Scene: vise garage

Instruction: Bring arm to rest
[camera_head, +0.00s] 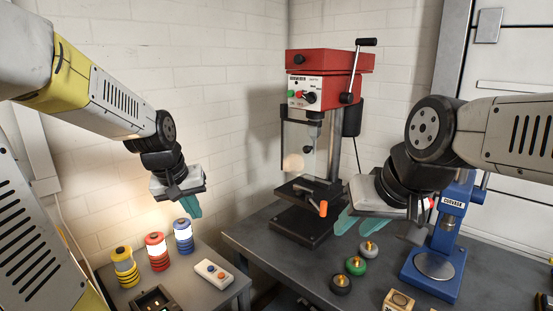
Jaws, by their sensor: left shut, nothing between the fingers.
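My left gripper (190,206) comes in from the left and hangs above the small grey side table (205,293). Its teal fingers point down, are shut and hold nothing. My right gripper (352,229) comes in from the right, over the dark workbench (265,236), in front of the drill press (330,75). Its teal fingers point down and left, look apart and seem empty. The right wrist hides part of the blue press (438,268).
Yellow, red and blue ringed lamps (155,252) and a white button box (214,272) stand on the side table. Several small knobs (356,265) and a wooden block (398,300) lie on the workbench. An orange-tipped handle (323,208) sticks out near my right fingers.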

